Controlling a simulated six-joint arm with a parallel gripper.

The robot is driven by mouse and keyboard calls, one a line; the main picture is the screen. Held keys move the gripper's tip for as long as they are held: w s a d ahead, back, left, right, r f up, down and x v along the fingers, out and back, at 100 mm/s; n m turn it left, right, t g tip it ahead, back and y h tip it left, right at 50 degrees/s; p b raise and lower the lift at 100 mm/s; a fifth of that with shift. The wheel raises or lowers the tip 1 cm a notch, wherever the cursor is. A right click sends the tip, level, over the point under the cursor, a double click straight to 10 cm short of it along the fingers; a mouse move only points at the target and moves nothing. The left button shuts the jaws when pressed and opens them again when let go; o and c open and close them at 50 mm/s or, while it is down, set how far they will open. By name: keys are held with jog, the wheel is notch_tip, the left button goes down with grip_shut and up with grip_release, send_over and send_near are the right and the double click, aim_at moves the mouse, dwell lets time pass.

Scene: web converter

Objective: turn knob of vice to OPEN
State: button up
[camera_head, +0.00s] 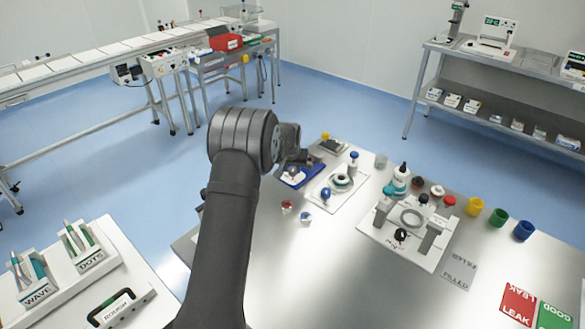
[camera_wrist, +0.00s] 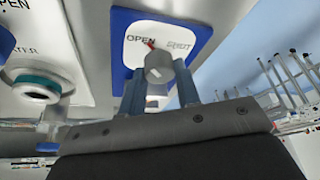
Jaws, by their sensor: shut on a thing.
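The vice plate (camera_wrist: 122,22) is white with a blue border and carries the words OPEN (camera_wrist: 140,39) and SHUT (camera_wrist: 181,45). Its round grey knob (camera_wrist: 158,66) has a red pointer (camera_wrist: 150,44), which lies between the two words, nearer OPEN. My gripper (camera_wrist: 159,77) has one finger on each side of the knob and is shut on it. In the head view the blue-edged vice plate (camera_head: 313,172) lies at the table's far left part, partly hidden by my gripper (camera_head: 300,160); the knob cannot be made out there.
A white plate with a teal-ringed part (camera_wrist: 38,83) is beside the vice, also in the head view (camera_head: 342,181). A larger white fixture (camera_head: 412,225) and coloured cups (camera_head: 499,218) are right. The front table middle is clear.

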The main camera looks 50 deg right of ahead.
jog(key=shift+n+t+y, duration=0.3)
jog(key=shift+n+t, duration=0.3)
jog(key=shift+n, duration=0.9)
jog(key=o, duration=1)
jog(key=shift+s, duration=0.1)
jog(key=v, duration=1.7)
jog(key=shift+r, duration=0.25)
jog(key=shift+f, duration=0.1)
jog(key=x, duration=1.7)
jog(key=shift+f, duration=0.15)
